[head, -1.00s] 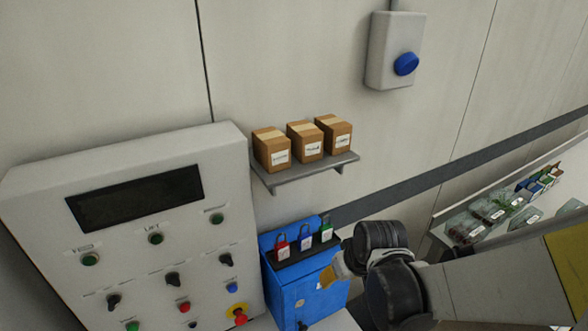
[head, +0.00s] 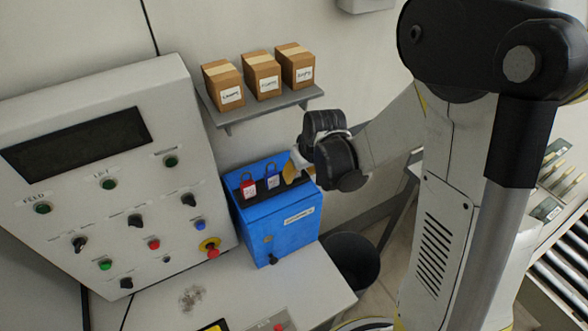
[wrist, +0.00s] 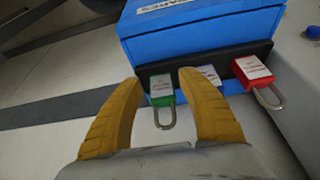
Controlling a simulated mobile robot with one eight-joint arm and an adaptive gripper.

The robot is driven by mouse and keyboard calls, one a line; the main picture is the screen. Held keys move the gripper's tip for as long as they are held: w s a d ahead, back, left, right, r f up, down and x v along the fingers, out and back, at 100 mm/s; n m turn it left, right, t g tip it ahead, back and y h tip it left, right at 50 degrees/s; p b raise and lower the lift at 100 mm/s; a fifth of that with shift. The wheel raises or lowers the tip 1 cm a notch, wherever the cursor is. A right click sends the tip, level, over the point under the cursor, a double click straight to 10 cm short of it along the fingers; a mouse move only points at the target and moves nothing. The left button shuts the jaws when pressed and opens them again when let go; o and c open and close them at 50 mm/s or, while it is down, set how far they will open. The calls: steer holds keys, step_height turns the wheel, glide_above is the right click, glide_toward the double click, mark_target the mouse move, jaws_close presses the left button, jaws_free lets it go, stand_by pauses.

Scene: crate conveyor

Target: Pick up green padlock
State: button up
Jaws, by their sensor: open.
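The green padlock (wrist: 162,91) shows in the wrist view in the black rack on top of the blue box (wrist: 195,38), its shackle toward my gripper. My gripper (wrist: 158,88) is open, with one yellow finger on each side of the green padlock. I cannot tell whether either finger touches it. In the head view my gripper (head: 292,172) is at the right end of the rack and hides the green padlock. A blue padlock (head: 271,178) and a red padlock (head: 248,187) sit to its left in the rack.
A control panel (head: 95,185) stands left of the box. A shelf with cartons (head: 262,76) hangs above. A dark bin (head: 352,262) stands at the right.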

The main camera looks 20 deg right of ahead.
steer(key=w, duration=0.2)
steer(key=w+f, duration=0.1)
steer(key=shift+w+a, duration=0.25)
steer(key=shift+w, duration=0.15)
steer(key=shift+f, duration=0.15)
steer(key=c, duration=1)
